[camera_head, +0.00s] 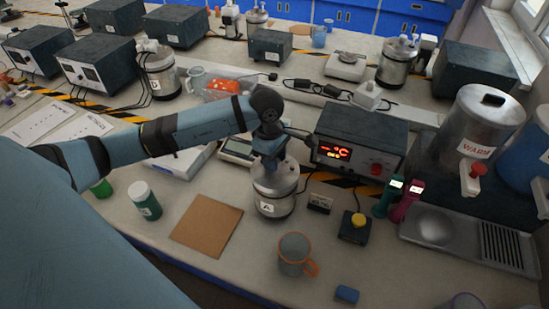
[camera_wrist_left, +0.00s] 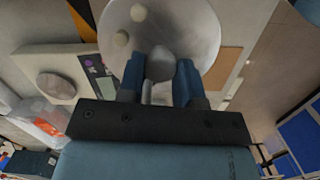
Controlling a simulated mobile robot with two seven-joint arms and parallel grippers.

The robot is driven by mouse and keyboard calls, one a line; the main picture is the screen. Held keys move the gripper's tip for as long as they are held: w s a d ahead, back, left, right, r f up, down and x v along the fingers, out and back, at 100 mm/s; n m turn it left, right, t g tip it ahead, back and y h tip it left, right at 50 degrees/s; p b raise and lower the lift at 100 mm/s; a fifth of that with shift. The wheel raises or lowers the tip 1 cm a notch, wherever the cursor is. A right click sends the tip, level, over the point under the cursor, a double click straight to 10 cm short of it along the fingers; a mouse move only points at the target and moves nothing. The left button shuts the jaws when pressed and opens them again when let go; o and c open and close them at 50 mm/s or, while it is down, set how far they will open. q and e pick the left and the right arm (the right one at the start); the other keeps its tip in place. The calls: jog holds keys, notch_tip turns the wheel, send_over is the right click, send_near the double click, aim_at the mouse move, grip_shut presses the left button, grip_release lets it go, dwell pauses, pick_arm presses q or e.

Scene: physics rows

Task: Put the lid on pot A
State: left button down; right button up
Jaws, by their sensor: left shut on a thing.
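Pot A (camera_head: 274,206) is a metal cylinder with a white label "A", upright on the bench near the middle of the head view. My left gripper (camera_head: 270,160) is directly above it, pointing down. In the left wrist view my gripper (camera_wrist_left: 160,82) is shut on the knob of the round grey lid (camera_wrist_left: 195,25), one blue finger on each side. In the head view the lid (camera_head: 287,176) is at the top of pot A, partly hidden by the gripper. I cannot tell whether it rests fully on the rim. My right gripper is not in view.
A control box (camera_head: 360,138) with a red display stands right behind pot A. An orange-rimmed mug (camera_head: 294,256) stands in front, a brown square mat (camera_head: 206,226) lies left, and a yellow-button box (camera_head: 356,227) is right.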

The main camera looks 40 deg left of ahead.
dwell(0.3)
pick_arm(q)
jog(key=c, duration=0.7)
grip_release()
jog(key=shift+r, duration=0.1)
jog(key=shift+r+p, duration=1.8)
jog(key=shift+r, duration=2.15)
